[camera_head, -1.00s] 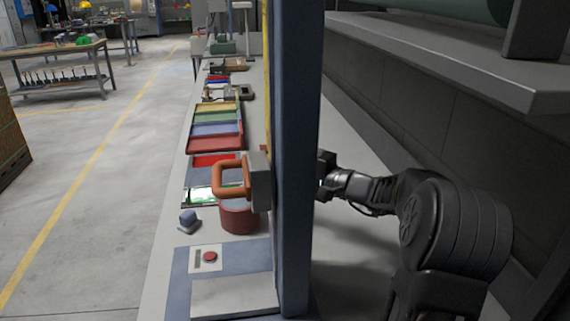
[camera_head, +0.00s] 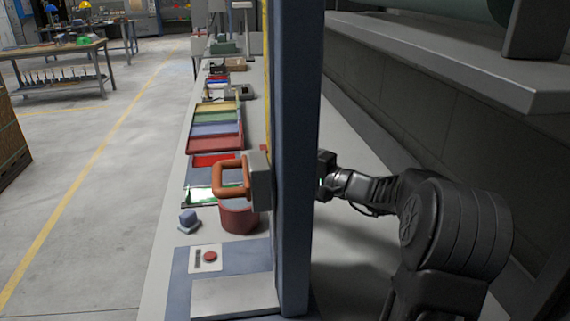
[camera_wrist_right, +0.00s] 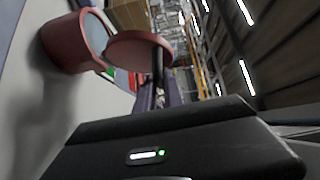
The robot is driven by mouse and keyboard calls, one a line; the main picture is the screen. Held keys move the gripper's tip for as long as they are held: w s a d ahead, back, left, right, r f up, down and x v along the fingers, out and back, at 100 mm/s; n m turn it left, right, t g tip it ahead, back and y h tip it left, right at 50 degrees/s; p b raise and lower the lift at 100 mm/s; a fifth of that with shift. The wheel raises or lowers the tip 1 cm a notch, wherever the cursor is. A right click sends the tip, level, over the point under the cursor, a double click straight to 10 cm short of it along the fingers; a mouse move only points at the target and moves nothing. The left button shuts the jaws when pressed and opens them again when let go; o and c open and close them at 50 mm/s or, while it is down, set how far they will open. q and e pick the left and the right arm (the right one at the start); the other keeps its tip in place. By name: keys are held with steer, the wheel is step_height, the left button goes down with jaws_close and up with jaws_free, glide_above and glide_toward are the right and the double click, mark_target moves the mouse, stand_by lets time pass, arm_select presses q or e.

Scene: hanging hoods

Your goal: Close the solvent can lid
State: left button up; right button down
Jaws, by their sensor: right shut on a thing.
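The solvent can (camera_head: 238,218) is a red round can standing on the bench, partly hidden behind an orange handle. In the right wrist view the can (camera_wrist_right: 72,45) is at the upper left, and its red disc lid (camera_wrist_right: 138,49) stands open beside the can's mouth. My right gripper (camera_wrist_right: 158,68) is shut on the lid at its edge; the dark fingers are partly hidden by the lid. In the head view my right arm comes in from the right and the gripper is hidden behind the blue post. My left gripper is not in view.
The blue post (camera_head: 297,150) stands upright between my right arm and the can. The orange handle (camera_head: 231,178) sticks out from the post's grey block. A small blue-grey block (camera_head: 188,219), a panel with a red button (camera_head: 209,257) and coloured trays (camera_head: 215,130) lie on the bench.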

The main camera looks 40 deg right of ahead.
stand_by(0.3)
steer(key=shift+w+a+r, duration=0.1)
steer(key=shift+a+r, duration=0.1)
steer(key=shift+a, duration=0.05)
steer(key=a+n+g, duration=0.1)
steer(key=w+a+r+g+h+b, duration=0.1)
steer(key=shift+w+a+r+n, duration=0.1)
steer(key=shift+w+a+n, duration=0.2)
steer(key=shift+n, duration=0.1)
steer(key=c, duration=1.5)
jaws_free()
steer(key=shift+o, duration=0.2)
steer(key=shift+s, duration=0.1)
steer(key=v, duration=0.7)
steer(key=shift+s, duration=0.4)
